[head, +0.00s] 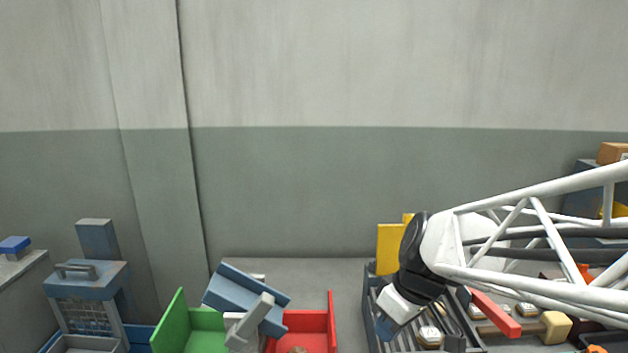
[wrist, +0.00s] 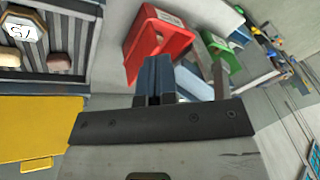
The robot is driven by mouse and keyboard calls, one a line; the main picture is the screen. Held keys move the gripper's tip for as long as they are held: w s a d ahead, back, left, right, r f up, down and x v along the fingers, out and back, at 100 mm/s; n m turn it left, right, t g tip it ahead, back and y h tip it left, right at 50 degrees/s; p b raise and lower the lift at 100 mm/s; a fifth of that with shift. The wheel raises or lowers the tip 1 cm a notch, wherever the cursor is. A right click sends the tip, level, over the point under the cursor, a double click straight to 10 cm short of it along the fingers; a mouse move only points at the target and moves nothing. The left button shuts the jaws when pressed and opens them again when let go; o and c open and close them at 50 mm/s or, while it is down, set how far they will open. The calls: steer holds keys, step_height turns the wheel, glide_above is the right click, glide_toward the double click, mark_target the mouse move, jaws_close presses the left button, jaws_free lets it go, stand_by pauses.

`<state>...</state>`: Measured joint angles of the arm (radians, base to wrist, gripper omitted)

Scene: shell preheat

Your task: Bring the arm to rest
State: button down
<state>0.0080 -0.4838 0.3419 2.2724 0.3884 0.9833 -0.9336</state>
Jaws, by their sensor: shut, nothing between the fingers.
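My arm reaches in from the right in the head view, its white tubular frame ending in a black joint.
The ribbed tray (head: 369,300) holds white pieces with labels. A yellow panel (head: 390,248) stands behind it. Grey counter between bins and tray is clear.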

steer(key=s+d+r+m+t+h, duration=0.1)
steer(key=s+d+m+h, duration=0.1)
steer(key=s+m, duration=0.2)
steer(key=s+d+r+m+h, duration=0.2)
steer(key=s+d+m, duration=0.1)
steer(key=s, duration=0.4)
steer(key=shift+s+d+m+t, duration=0.2)
steer(key=shift+d+m+t, duration=0.2)
steer(key=shift+m, duration=0.3)
steer(key=shift+r, duration=0.1)
